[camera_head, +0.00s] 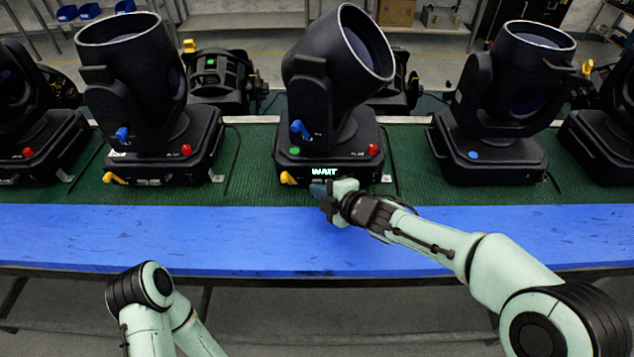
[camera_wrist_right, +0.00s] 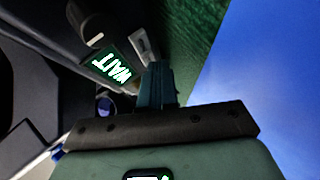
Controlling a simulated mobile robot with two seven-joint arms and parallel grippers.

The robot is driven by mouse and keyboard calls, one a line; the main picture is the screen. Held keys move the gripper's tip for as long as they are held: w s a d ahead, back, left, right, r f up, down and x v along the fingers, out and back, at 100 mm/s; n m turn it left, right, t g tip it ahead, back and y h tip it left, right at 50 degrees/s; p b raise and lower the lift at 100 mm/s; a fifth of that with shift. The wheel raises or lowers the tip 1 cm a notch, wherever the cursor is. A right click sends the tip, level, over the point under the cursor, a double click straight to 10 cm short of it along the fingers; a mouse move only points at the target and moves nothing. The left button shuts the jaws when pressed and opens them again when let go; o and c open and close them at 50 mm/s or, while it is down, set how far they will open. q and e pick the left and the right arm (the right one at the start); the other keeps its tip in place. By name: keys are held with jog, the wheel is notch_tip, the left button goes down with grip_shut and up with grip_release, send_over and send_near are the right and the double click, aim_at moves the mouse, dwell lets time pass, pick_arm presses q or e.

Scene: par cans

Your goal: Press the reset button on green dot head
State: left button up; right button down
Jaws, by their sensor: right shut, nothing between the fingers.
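The head with the green dot (camera_head: 294,150) is the middle moving-head lamp (camera_head: 338,75), tilted to the right on its black base. Its lit display (camera_head: 324,172) on the base front reads WAIT; it shows rotated in the right wrist view (camera_wrist_right: 112,68). My right gripper (camera_head: 322,189) is just in front of the display, its fingers shut and empty. In the right wrist view the shut fingertips (camera_wrist_right: 158,68) are beside the display, near a small pale panel (camera_wrist_right: 143,45). I cannot tell whether they touch it, and the reset button is not clearly distinguishable. My left gripper is out of view.
Another lamp (camera_head: 140,80) stands on the left and one with a blue dot (camera_head: 515,80) on the right, on a green mat (camera_head: 240,170). A red knob (camera_head: 373,150) and a yellow connector (camera_head: 288,178) sit on the middle base. The blue front strip (camera_head: 150,235) is clear.

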aim_at(320, 224)
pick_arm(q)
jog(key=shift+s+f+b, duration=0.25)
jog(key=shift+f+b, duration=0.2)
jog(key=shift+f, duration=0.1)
pick_arm(e)
jog(key=shift+s, duration=0.8)
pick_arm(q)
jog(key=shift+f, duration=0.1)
pick_arm(e)
jog(key=shift+s+f+b, duration=0.1)
jog(key=shift+s+b, duration=0.2)
jog(key=shift+b, duration=0.05)
jog(key=s+b, duration=0.2)
jog(key=s, duration=0.1)
jog(key=shift+s, duration=0.25)
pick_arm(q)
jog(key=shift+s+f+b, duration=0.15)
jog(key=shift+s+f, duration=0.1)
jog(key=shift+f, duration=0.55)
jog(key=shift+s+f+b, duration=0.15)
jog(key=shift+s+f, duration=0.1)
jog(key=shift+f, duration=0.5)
pick_arm(e)
jog(key=shift+s, duration=0.45)
